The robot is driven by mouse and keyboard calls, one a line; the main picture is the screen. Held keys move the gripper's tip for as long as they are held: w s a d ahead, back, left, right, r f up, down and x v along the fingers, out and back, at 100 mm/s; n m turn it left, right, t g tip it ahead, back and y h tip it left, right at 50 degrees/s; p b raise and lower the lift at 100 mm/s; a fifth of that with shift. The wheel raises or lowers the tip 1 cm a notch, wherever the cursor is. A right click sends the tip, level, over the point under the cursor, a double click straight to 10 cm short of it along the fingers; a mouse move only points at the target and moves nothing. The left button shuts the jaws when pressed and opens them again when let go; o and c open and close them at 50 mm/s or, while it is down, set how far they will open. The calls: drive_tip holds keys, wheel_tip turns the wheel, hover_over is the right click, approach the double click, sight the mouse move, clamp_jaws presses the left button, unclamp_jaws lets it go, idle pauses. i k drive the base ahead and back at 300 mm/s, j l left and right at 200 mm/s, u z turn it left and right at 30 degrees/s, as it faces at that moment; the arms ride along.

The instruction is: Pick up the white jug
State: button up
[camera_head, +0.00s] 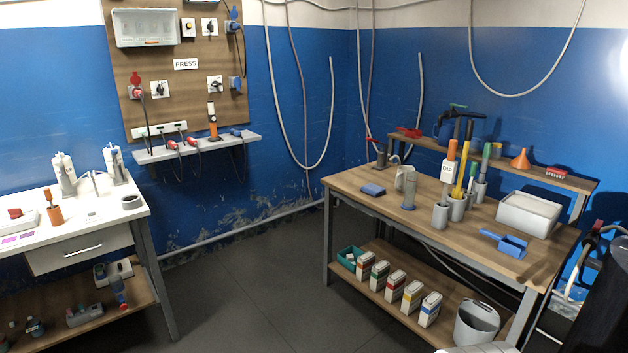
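An off-white jug (401,177) stands upright on the wooden top of the right workbench (345,183), toward its left half. A grey cylinder (409,196) stands close in front of it and hides part of its right side. A blue block (373,190) lies to its left on the same top. My gripper cannot be made out in this view.
Grey holders with tools (457,207), a white tub (528,213) and a blue scoop (504,243) occupy the bench's right half. Boxes (388,287) and a grey bucket (477,322) are on its lower shelf. Open dark floor (240,280) lies between this bench and the white-topped left table (85,222).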

sight(403, 181)
drive_tip(key=i, duration=1.7)
drive_tip(key=i+j+z, duration=0.1)
drive_tip(key=i+z, duration=0.3)
drive_tip(key=i, duration=0.15)
drive_tip(key=i+j+z, duration=0.35)
drive_tip(key=i, duration=0.2)
drive_tip(key=i+j+z, duration=0.75)
drive_tip(key=i+j, duration=0.15)
